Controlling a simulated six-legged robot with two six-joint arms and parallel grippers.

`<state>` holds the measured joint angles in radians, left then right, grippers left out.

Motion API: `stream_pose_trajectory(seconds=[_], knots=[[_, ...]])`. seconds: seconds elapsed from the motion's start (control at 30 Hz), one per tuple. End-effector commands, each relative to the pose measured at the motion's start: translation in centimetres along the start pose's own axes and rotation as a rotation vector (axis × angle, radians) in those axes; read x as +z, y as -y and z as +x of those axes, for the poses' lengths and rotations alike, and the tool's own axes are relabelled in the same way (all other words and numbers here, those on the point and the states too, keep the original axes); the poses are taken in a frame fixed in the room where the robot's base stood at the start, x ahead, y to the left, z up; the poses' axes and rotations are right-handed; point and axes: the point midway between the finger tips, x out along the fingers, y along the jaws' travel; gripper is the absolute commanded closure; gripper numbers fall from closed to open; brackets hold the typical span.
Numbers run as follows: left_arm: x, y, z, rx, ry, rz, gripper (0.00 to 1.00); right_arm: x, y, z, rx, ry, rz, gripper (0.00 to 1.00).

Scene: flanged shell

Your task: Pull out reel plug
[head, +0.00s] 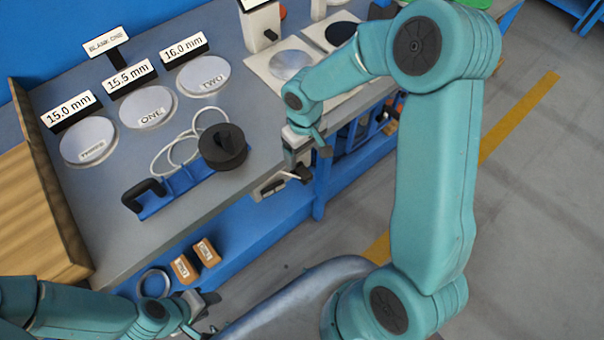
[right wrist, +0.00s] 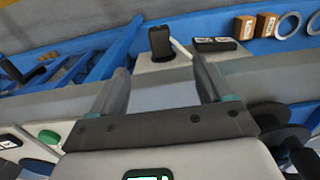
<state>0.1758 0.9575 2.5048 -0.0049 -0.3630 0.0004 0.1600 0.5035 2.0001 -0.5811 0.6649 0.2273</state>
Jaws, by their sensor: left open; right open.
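A black reel (head: 222,146) sits on a blue base (head: 180,188) with a black handle, at the front edge of the bench. Loops of pale cable (head: 172,158) lie behind it. I cannot make out the reel plug for certain. My right gripper (head: 306,165) is open and empty, off the bench's front edge, right of the reel; its spread fingers also show in the right wrist view (right wrist: 163,85). Beyond them are a black upright block (right wrist: 161,42) and a dark flat strip (right wrist: 215,44) on a pale shelf. My left gripper (head: 200,312) is open, low at the bottom left.
Round discs, one marked ONE (head: 149,108), lie behind the reel with size labels. Orange-brown boxes (head: 208,252) and a metal ring (head: 153,284) lie on the lower blue shelf. A brown ridged panel (head: 35,215) borders the bench's left side. Floor at right is clear.

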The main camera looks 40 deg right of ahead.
Motion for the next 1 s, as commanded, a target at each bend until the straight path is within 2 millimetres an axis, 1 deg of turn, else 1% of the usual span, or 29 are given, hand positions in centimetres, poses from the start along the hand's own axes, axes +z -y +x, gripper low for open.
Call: stream_pose_trajectory(seconds=[0.17, 0.37, 0.47, 0.5, 0.63, 0.77, 1.0], knots=[[0.0, 0.4, 1.0, 0.000, 0.000, 0.000, 0.57, -0.1, 0.1, 1.5, 0.000, 0.000, 0.000, 0.21], [-0.1, 1.0, 2.8, 0.000, 0.000, 0.000, 0.57, -0.1, 0.2, 4.2, 0.000, 0.002, 0.001, 0.21], [-0.1, 1.4, 3.8, 0.000, 0.000, 0.000, 0.57, -0.2, 0.3, 5.7, -0.001, 0.001, 0.002, 0.21], [-0.1, 1.7, 4.6, 0.000, 0.000, 0.000, 0.57, -0.2, 0.3, 6.5, 0.000, -0.001, 0.002, 0.21], [-0.1, 2.3, 6.2, 0.000, 0.000, 0.000, 0.57, -0.2, 0.3, 8.2, 0.000, -0.001, 0.002, 0.21], [-0.1, 2.5, 7.0, 0.000, 0.000, 0.000, 0.57, -0.2, 0.3, 8.9, 0.000, -0.001, 0.002, 0.21], [-0.1, 2.5, 6.9, 0.000, 0.000, 0.000, 0.57, -0.2, 0.3, 8.8, 0.000, 0.000, 0.002, 0.21]])
